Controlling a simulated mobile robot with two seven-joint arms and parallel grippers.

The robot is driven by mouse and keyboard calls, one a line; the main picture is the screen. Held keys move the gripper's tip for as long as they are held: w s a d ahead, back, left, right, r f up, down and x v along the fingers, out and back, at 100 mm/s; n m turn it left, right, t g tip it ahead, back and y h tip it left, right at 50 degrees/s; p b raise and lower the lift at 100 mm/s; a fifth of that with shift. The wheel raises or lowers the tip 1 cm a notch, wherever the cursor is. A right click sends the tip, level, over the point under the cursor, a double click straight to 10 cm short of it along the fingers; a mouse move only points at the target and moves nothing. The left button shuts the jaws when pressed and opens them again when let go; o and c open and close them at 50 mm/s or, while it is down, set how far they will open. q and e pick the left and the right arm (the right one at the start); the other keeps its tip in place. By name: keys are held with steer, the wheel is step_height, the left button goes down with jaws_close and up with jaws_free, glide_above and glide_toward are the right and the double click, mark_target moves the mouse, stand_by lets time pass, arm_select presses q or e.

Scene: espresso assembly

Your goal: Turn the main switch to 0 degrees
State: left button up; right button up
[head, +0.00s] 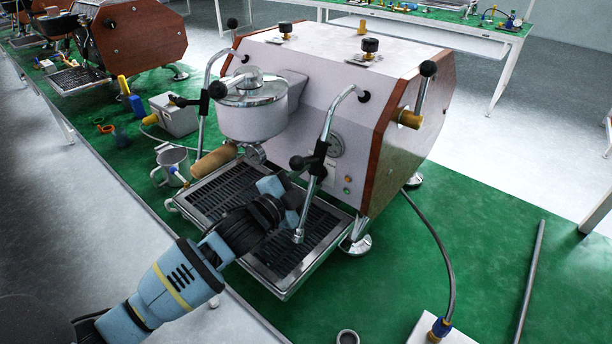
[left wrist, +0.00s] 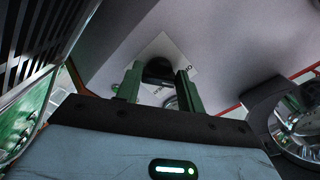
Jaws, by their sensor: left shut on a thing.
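The main switch (left wrist: 158,70) is a black knob on a pale label plate (left wrist: 190,72) on the espresso machine's light panel, seen in the left wrist view. The two fingers of my left gripper (left wrist: 157,84) stand on either side of the knob and are shut on it. The label's lettering is partly covered, so I cannot read the knob's angle. In the head view my left gripper (head: 283,200) reaches over the drip tray to the machine front and hides the switch. My right gripper is in neither view.
The espresso machine (head: 310,70) stands on a green bench. A steam wand (head: 325,140) hangs just right of my left gripper. The portafilter handle (head: 214,160) is to its left, above the drip tray (head: 205,197). A metal pitcher (head: 172,165) stands farther left.

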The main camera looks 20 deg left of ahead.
arm_select(q)
steer(key=shift+n+p, duration=0.6)
steer(key=shift+n, duration=0.6)
steer(key=o, duration=0.9)
steer(key=shift+c, duration=0.2)
steer(key=shift+o, duration=0.7)
